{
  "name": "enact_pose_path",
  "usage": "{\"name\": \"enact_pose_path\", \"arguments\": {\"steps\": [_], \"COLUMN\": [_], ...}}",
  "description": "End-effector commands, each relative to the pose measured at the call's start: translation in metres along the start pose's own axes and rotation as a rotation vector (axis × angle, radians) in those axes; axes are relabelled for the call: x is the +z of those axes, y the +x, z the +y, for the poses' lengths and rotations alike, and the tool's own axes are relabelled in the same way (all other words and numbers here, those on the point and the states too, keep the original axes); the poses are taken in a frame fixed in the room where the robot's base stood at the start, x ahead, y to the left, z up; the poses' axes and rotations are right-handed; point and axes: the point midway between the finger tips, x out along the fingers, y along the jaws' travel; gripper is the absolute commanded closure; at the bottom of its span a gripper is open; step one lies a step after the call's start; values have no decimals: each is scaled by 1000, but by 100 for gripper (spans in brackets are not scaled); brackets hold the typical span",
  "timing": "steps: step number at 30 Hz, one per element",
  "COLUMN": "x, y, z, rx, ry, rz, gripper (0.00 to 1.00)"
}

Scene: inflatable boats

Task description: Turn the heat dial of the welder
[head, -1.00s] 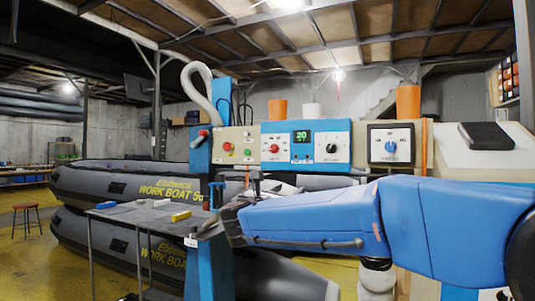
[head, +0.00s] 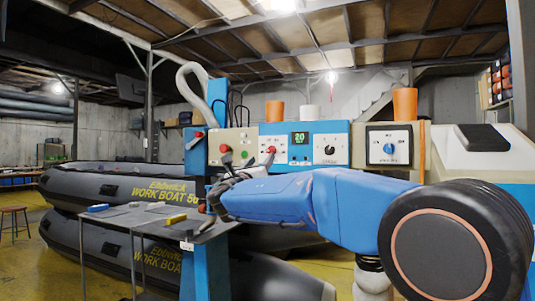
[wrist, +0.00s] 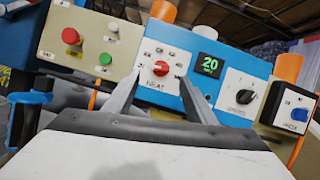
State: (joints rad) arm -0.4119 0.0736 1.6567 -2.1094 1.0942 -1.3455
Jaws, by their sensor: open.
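The heat dial is a red knob (wrist: 161,68) on a white panel labelled HEAT, on the blue part of the welder's face. It also shows as a small red knob in the head view (head: 270,150), just beyond the end of my arm. My gripper (wrist: 160,78) is open in the wrist view. One finger lies on each side of the dial in the picture, and nothing is between them. I cannot tell how far the fingertips are from the panel. No contact with the dial is visible. The welder's display (wrist: 208,65) reads 20 in green.
Right of the display are a black dial (wrist: 241,97) and a blue dial (wrist: 298,115). A red button (wrist: 71,36) and a green button (wrist: 105,58) sit on the beige panel to the left. A metal table (head: 150,219) with small tools and grey inflatable boats (head: 120,190) stand left.

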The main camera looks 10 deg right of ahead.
Motion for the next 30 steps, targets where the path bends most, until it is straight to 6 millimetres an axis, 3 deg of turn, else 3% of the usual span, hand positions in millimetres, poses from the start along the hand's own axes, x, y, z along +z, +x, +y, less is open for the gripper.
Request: {"name": "enact_pose_path", "arguments": {"steps": [6,12,18,27,30], "x": [-1,0,0,0,0], "y": [40,66,79,80,80], "z": [-1,0,0,0,0], "rx": [-3,-2,-1,0,0], "ry": [-1,0,0,0,0], "rz": [1,0,1,1,0], "gripper": [49,49,49,49,71]}}
